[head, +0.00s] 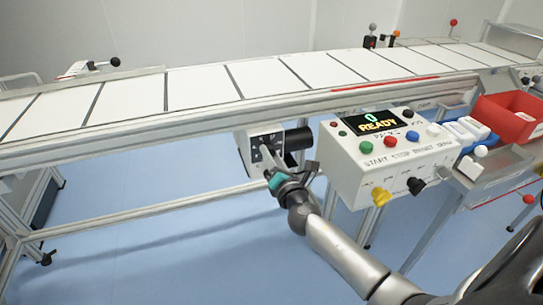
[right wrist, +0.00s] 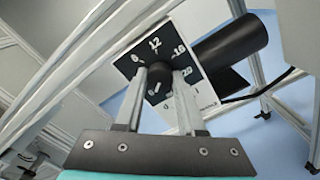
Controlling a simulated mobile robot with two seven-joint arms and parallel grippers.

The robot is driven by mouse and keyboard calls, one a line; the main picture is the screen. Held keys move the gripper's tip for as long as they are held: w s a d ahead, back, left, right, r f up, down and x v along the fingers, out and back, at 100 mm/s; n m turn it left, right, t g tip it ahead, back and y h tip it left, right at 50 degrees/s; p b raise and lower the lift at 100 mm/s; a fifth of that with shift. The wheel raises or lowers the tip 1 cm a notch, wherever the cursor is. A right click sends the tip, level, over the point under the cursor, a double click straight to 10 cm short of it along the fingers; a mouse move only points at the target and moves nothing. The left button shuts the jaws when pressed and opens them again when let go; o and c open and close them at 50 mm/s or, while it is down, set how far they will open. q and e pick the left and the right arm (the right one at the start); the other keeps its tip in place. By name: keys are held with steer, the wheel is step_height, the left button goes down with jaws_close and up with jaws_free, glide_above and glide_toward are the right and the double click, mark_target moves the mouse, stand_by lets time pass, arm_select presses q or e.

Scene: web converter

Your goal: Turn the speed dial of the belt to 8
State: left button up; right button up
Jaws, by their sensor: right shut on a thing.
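The speed dial is a dark round knob (right wrist: 158,86) on a black-and-white scale plate (right wrist: 158,50) with white numbers, among them 12, 16 and 20. The plate is on the front of a small box (head: 245,145) under the belt (head: 205,86). My right gripper (head: 266,160) reaches the plate from below right. In the right wrist view its two fingers (right wrist: 159,76) are shut on the knob from both sides. The fingers hide part of the scale, and I cannot tell which number the knob points to. My left gripper is not in view.
A black cylindrical motor (right wrist: 232,50) sticks out beside the dial. A white control box (head: 385,165) with a READY display, buttons and knobs stands right of my right gripper. A red bin (head: 508,117) is at the far right. Open blue floor lies below the belt frame.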

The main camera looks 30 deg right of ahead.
jaws_close()
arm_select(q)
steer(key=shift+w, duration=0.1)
